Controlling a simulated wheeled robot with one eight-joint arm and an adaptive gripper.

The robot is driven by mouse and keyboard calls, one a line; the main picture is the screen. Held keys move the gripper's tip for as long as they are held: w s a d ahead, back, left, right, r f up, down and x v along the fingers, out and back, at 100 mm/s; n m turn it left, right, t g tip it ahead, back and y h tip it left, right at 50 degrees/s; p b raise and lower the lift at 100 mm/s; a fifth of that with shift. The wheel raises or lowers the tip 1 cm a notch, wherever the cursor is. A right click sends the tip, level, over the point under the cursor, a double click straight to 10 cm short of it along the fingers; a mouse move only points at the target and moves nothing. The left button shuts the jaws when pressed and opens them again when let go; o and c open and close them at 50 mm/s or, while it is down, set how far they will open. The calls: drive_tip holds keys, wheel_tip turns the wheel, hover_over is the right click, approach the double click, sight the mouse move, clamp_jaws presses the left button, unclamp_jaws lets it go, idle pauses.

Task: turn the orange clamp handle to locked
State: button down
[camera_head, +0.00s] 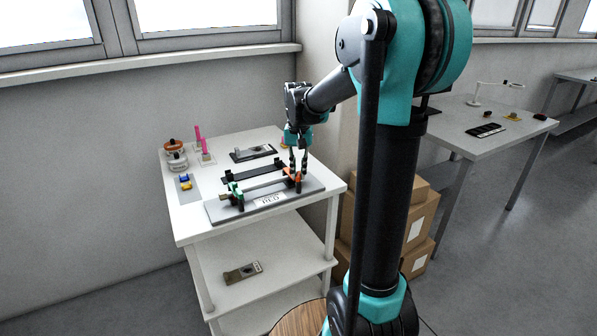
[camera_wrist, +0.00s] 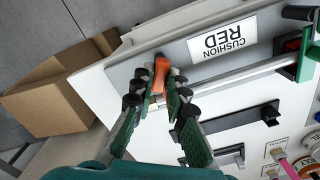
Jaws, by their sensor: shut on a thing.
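The orange clamp handle (camera_wrist: 161,76) stands at one end of the clamp fixture; it also shows in the head view (camera_head: 293,174). The fixture's grey base plate (camera_head: 228,212) lies on the white cart and carries a long light rod (camera_wrist: 238,79) and a label reading CUSHION RED (camera_wrist: 222,38). My gripper (camera_wrist: 158,92) reaches down over the handle, one finger on each side, and is shut on it; it also shows in the head view (camera_head: 298,163). The fingers hide part of the handle, and I cannot tell whether the clamp is locked.
A green clamp part (camera_head: 236,190) stands at the rod's other end. Black holders (camera_head: 254,153), pink posts (camera_head: 199,136), and round jars (camera_head: 175,148) stand farther back on the white cart (camera_head: 187,226). Cardboard boxes (camera_head: 415,210) stand on the floor to the right.

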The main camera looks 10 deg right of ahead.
sight(299, 174)
drive_tip(key=n, duration=0.6)
drive_tip(key=shift+n, duration=0.3)
idle(0.5)
drive_tip(key=c, duration=1.5)
unclamp_jaws()
drive_tip(key=shift+c, duration=0.2)
wheel_tip(299, 174, up, 12)
drive_tip(key=s+d+f+m+t, duration=0.1)
drive_tip(key=s+d+f+t, duration=0.1)
drive_tip(key=s+f, duration=0.9)
drive_tip(key=s+d+f+m+t, duration=0.2)
drive_tip(key=s+f, duration=0.9)
drive_tip(key=f, duration=0.2)
